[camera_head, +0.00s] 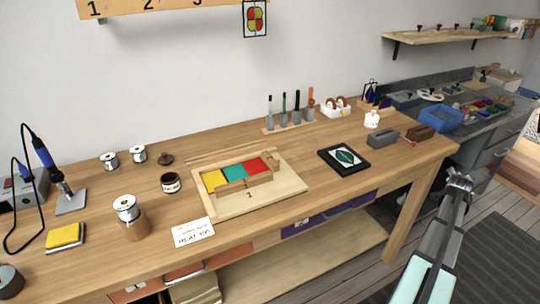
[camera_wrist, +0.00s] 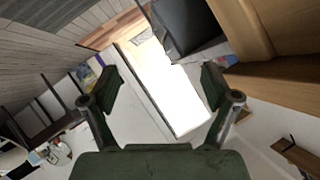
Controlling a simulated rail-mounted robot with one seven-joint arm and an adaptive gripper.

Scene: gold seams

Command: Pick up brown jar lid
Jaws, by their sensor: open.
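The brown jar lid (camera_head: 166,158) is a small dark brown disc with a knob. It lies on the wooden workbench (camera_head: 345,207) in the head view, left of the middle, behind a small brown jar (camera_head: 171,183) with a pale label. My gripper (camera_head: 461,178) is at the right in the head view, beyond the bench's right end and far from the lid. In the wrist view my gripper (camera_wrist: 160,88) shows two fingers spread apart with nothing between them. The lid is not in the wrist view.
A wooden tray (camera_head: 294,190) with coloured glass panes sits mid-bench. A rack of upright tools (camera_head: 290,124) stands at the back. Bench around the lid is mostly clear.

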